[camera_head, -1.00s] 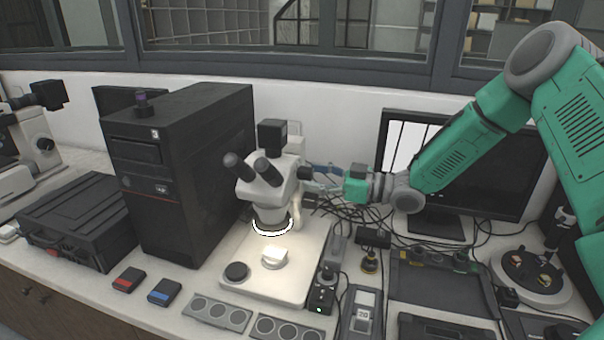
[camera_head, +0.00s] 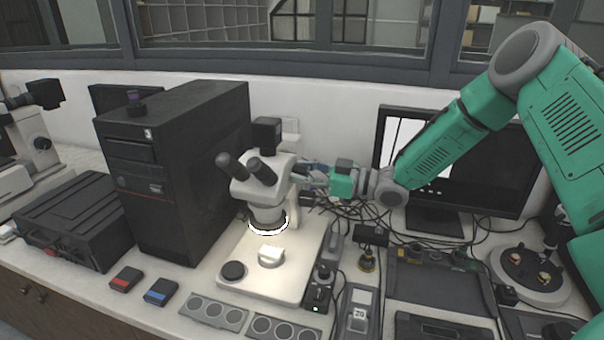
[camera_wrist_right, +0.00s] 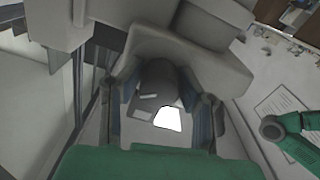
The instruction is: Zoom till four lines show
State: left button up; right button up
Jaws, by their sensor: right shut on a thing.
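The white stereo microscope (camera_head: 264,188) stands on its pale base (camera_head: 243,284), its ring light lit above a small pale sample (camera_head: 271,257). My right gripper (camera_head: 308,178) reaches in from the right, shut on the knob at the side of the microscope head. In the right wrist view the gripper (camera_wrist_right: 160,112) has a finger on each side of the dark knob (camera_wrist_right: 157,76). The monitor (camera_head: 467,188) shows a bright white area with dark upright lines at its left. My arm covers part of the screen, so the lines cannot be counted. My left gripper is not in view.
A black computer tower (camera_head: 182,180) stands close left of the microscope. A black case (camera_head: 72,218) and red (camera_head: 126,279) and blue (camera_head: 160,292) boxes lie further left. Cables and small devices crowd the bench under my right arm. A round dish (camera_head: 528,274) sits at right.

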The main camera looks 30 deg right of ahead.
jog(key=shift+s+f+n+b, duration=0.15)
jog(key=shift+f+n+b, duration=0.2)
jog(key=shift+n+b, duration=0.3)
jog(key=n+b, duration=0.2)
jog(key=n, duration=0.1)
jog(key=shift+d+f, duration=0.1)
jog(key=shift+n+b, duration=1.2)
jog(key=shift+n, duration=0.45)
jog(key=o, duration=1.1)
jog(key=shift+s+d, duration=0.1)
jog(key=shift+o, duration=0.2)
jog(key=shift+d+r, duration=0.2)
jog(key=shift+d, duration=0.1)
jog(key=shift+d, duration=0.1)
